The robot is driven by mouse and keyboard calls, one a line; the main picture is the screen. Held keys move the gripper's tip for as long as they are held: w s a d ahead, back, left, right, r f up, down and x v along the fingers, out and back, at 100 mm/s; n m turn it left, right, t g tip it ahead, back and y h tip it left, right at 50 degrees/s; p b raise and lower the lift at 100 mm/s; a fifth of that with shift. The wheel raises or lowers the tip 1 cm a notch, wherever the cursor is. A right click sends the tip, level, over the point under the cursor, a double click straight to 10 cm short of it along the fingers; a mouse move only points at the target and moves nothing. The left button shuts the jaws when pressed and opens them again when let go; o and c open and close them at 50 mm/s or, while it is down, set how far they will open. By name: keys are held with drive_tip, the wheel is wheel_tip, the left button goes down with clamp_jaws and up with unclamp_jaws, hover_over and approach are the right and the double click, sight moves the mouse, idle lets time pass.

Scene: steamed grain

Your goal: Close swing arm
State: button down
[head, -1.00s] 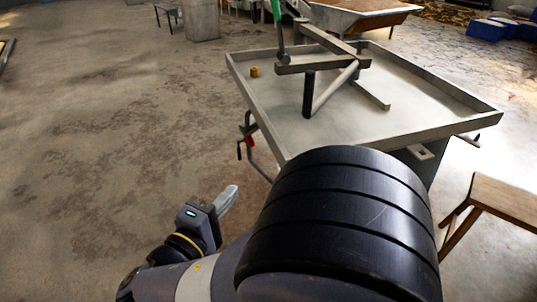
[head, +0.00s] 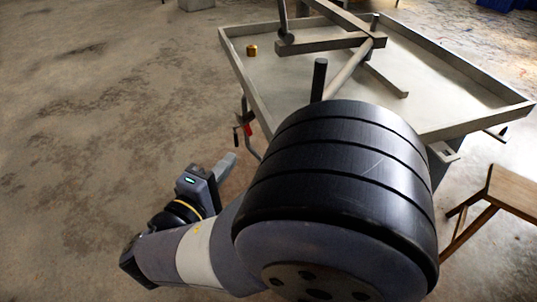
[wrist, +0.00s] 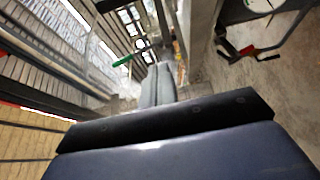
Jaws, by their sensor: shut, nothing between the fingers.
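A grey metal frame of bars (head: 325,44) stands over the shallow tray table (head: 245,87) in the head view; I take its jointed bars for the swing arm. A dark upright post (head: 319,78) rises in front of it, its lower part hidden by my black arm joint. A lever (head: 285,22) meets the near bar's left end; its top is cut off. A green handle (wrist: 123,60) shows in the wrist view. My gripper (head: 228,162) is shut and empty, left of and below the table, apart from the frame. Its fingers also show in the wrist view (wrist: 158,80).
A red-handled crank (head: 247,130) hangs at the table's left side, close to my gripper. A small yellow cylinder (head: 251,50) sits in the tray. A wooden stool (head: 512,195) stands at the right. The floor at left is clear.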

wheel_tip(320, 180, down, 9)
drive_tip(key=b, duration=0.9)
drive_tip(key=s+d+x, duration=0.1)
drive_tip(key=d+x, duration=0.1)
drive_tip(key=x, duration=1)
drive_tip(key=shift+d, duration=0.45)
